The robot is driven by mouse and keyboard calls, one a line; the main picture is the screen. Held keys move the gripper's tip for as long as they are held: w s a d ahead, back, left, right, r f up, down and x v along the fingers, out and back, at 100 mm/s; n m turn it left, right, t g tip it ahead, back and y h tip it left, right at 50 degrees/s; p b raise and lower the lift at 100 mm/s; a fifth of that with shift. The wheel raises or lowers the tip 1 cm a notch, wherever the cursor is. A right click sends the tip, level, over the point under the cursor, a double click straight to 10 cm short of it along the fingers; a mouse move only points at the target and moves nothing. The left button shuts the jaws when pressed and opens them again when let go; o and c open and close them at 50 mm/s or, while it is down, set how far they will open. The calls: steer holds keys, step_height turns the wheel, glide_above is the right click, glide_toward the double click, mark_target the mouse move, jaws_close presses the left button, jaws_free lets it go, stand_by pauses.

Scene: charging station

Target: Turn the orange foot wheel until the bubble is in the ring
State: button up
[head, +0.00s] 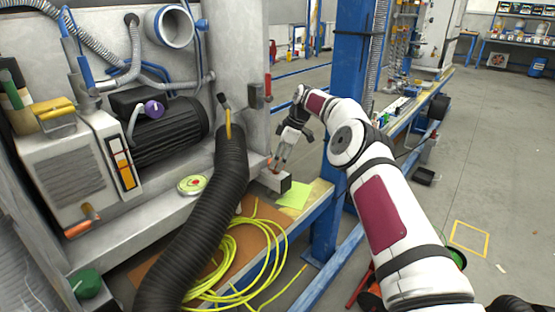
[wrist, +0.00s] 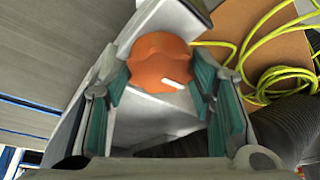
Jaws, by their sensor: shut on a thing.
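The orange foot wheel (wrist: 158,58) shows large in the wrist view. It is lobed, with a short white mark on its face. My gripper (wrist: 160,76) has its teal finger pads on either side of the wheel and is shut on it. In the head view my gripper (head: 277,162) points down at a small grey block (head: 274,182) on the bench corner, and the wheel is mostly hidden by the fingers. A small round green-rimmed dial (head: 192,185) lies on the grey ledge to the left. It may be the level; its bubble and ring are too small to make out.
A thick black corrugated hose (head: 205,210) and a coil of yellow cable (head: 243,262) lie left of the block. A yellow-green sheet (head: 293,195) lies right of it. A blue post (head: 345,110) stands behind my arm. The floor at right is mostly open.

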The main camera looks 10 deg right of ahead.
steer(key=o, duration=1.1)
steer(key=shift+o, duration=0.2)
steer(key=v, duration=0.7)
steer(key=shift+s+d+r, duration=0.1)
steer(key=shift+r, duration=0.1)
